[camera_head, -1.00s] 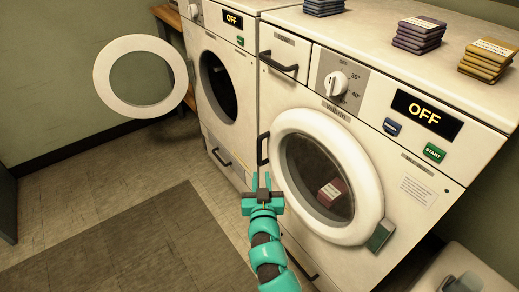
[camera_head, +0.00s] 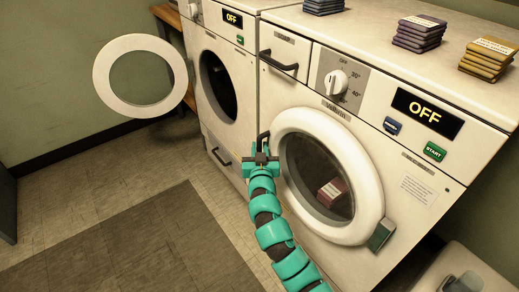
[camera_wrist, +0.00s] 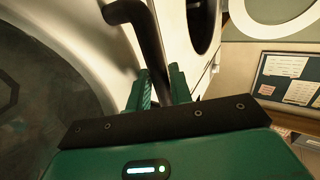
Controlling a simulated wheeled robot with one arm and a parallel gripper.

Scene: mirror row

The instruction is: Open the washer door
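The right washer (camera_head: 365,150) has a round door (camera_head: 376,190) with a white rim and dark glass, and it sits closed. A dark, upright bar handle (camera_head: 263,138) is at the door's left edge; it also shows in the wrist view (camera_wrist: 149,38). My teal gripper (camera_head: 262,155) is at this handle. In the wrist view my gripper's two green fingers (camera_wrist: 160,88) lie on either side of the bar, which fills the gap between them; they look shut on it. The fingers hide the bar's lower part.
The left washer's ring-shaped door (camera_head: 108,75) stands wide open. Stacks of purple (camera_head: 420,30) and yellow (camera_head: 488,58) packets lie on the washer top. The display (camera_head: 426,112) reads OFF. A dark red packet (camera_head: 332,190) shows behind the glass. The floor (camera_head: 75,185) at left is clear.

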